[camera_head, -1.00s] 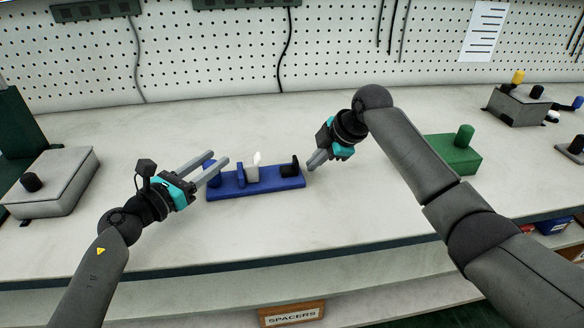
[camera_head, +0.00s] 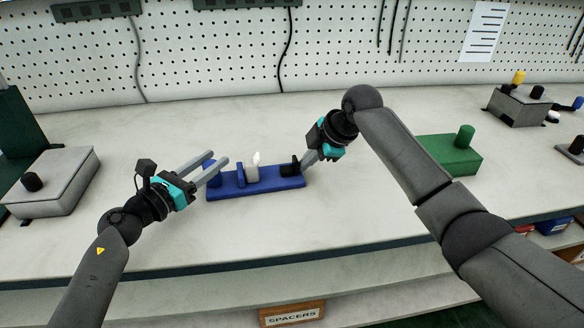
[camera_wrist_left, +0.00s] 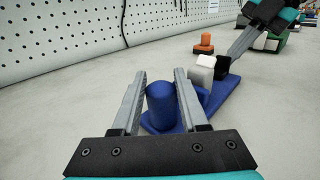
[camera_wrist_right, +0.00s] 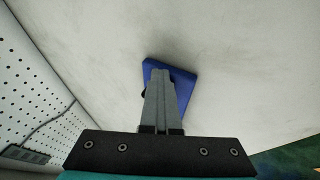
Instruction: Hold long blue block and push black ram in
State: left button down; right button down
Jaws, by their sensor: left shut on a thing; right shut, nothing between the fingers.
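The long blue block (camera_head: 258,188) lies on the bench with a round blue post (camera_wrist_left: 162,105) at its left end. A blue upright and a white piece (camera_head: 253,170) stand along it. The black ram (camera_head: 290,169) sits near its right end. My left gripper (camera_head: 218,159) is shut on the post, one finger on each side. My right gripper (camera_head: 304,168) is shut and empty, with its tips at the outer side of the ram; whether they touch is unclear. In the right wrist view its fingers (camera_wrist_right: 161,75) hide most of the ram over the blue block (camera_wrist_right: 185,82).
A grey box with a black knob (camera_head: 65,185) stands at left. A green block with a green knob (camera_head: 455,155) is at right, behind my right arm. A grey fixture (camera_head: 520,105) stands further back. The bench in front of the blue block is clear.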

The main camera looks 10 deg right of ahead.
aim_at(294, 157)
jog(key=shift+d, duration=0.3)
notch_tip(294, 157, up, 7)
dwell(0.4)
jog(key=shift+d+f, duration=0.1)
